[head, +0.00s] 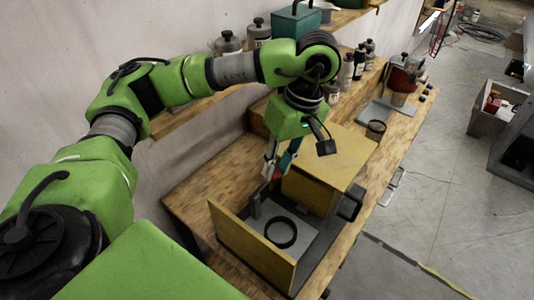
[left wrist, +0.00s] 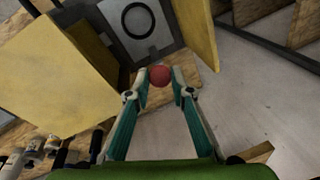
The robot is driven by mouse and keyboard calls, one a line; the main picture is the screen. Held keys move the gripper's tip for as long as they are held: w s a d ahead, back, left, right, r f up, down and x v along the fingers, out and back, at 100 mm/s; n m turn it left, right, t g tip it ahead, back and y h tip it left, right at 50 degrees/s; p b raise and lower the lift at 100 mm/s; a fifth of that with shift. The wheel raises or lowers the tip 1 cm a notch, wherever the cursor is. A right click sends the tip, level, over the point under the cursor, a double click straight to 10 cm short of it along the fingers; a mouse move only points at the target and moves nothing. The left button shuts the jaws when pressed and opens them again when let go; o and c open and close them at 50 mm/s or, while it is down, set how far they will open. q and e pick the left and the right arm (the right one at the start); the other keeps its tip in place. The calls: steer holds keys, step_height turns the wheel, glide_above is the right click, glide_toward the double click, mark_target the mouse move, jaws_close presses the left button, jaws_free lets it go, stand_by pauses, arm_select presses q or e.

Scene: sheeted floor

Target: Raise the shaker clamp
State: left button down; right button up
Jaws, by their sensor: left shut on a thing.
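The shaker stands on a wooden bench, with yellow panels (head: 330,155) and a grey base plate (head: 301,222) bearing a black ring (head: 281,232). The ring also shows at the top of the left wrist view (left wrist: 138,20). A round red knob (left wrist: 160,76), apparently the clamp's handle, sits between my left fingertips. My left gripper (head: 277,168) points down beside the yellow housing, shut on this knob. The knob is small and partly covered by the fingers in the head view, and its link to the clamp is hidden. My right gripper is out of view.
A yellow side panel (head: 250,246) stands upright in front of the base plate. Bottles (head: 228,43) and a green box (head: 296,20) stand on the shelf behind. A red container (head: 403,78) stands farther along the bench.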

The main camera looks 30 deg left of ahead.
arm_select(q)
steer(key=shift+s+d+f+y, duration=0.1)
steer(key=shift+d+f+y, duration=0.35)
steer(key=shift+d, duration=0.3)
steer(key=c, duration=1.8)
jaws_free()
steer(key=shift+r, duration=0.1)
steer(key=v, duration=1.2)
steer(key=shift+d, duration=0.1)
